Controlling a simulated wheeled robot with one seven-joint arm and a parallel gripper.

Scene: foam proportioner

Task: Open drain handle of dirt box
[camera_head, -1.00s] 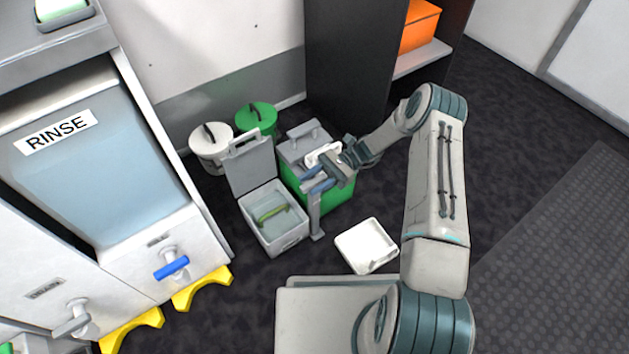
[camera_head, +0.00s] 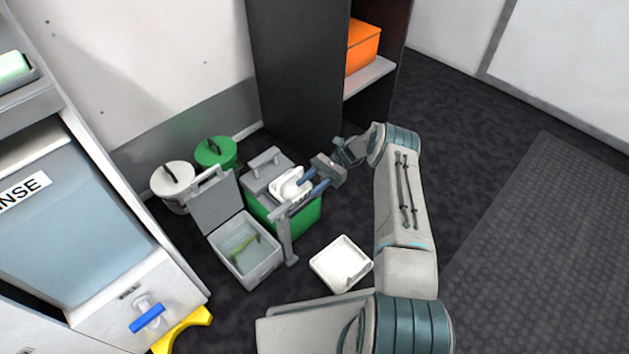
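No legible label names a dirt box. A green box with a grey lid (camera_head: 265,165) stands on the floor, with a grey upright post (camera_head: 287,240) at its front. A white object (camera_head: 288,184) lies at its top front. My gripper (camera_head: 305,184) is just right of the white object, its two blue fingers apart and pointing left; whether they touch it is unclear. At the lower left, a blue handle (camera_head: 147,318) sits on a grey fitting below the RINSE cabinet (camera_head: 75,215). The cabinet left of it is mostly cut off.
An open grey bin (camera_head: 245,277) with a green item inside stands left of the green box. A white tray (camera_head: 318,265) lies in front. White (camera_head: 172,190) and green (camera_head: 215,152) lidded buckets stand behind. A yellow foot (camera_head: 185,328) juts out below the cabinet. Floor at right is clear.

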